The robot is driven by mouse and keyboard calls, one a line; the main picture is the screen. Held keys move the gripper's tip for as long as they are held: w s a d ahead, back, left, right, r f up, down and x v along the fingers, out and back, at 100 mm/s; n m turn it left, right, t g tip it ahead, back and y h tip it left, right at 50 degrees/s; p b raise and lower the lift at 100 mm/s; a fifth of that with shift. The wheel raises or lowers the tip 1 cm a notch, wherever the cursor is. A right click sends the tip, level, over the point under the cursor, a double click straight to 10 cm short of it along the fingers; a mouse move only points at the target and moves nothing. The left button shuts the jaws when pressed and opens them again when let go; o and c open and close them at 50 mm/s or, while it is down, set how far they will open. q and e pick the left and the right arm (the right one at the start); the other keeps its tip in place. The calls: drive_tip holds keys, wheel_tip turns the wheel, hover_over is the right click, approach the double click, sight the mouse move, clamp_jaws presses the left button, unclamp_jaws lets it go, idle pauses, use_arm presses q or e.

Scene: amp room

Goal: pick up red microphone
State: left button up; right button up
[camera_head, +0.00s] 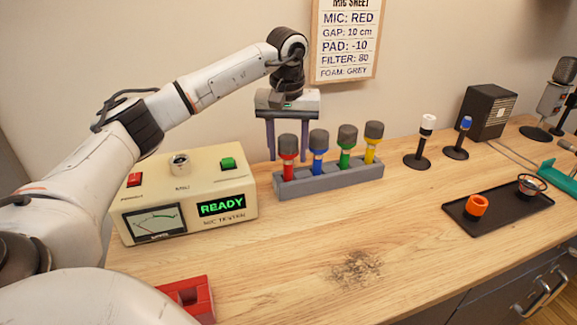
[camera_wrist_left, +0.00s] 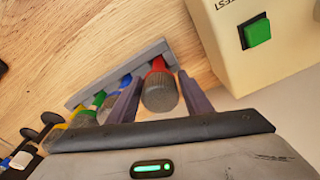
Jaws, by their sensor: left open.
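The red microphone (camera_head: 288,152) stands upright in the left end of a grey rack (camera_head: 330,180), its dark grey foam head on top. Blue (camera_head: 318,150), green (camera_head: 346,147) and yellow (camera_head: 372,142) microphones stand beside it in the same rack. My left gripper (camera_head: 287,138) points down over the rack's left end with its fingers open. In the left wrist view, the red microphone (camera_wrist_left: 160,88) shows between the two fingers of the left gripper (camera_wrist_left: 160,98), with no clear grip on it. My right gripper is in neither view.
A cream mic tester (camera_head: 185,200) reading READY stands left of the rack. A red block (camera_head: 187,299) lies at the front. Two small stand microphones and a black tray (camera_head: 497,210) are to the right.

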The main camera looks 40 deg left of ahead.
use_arm(q)
drive_tip(key=shift+w+a+f, duration=0.1)
drive_tip(key=shift+w+f, duration=0.05)
drive_tip(key=shift+f, duration=1.1)
drive_tip(key=c, duration=1)
drive_tip(key=shift+r, duration=0.1)
wheel_tip(320, 180, up, 18)
drive_tip(key=p, duration=0.2)
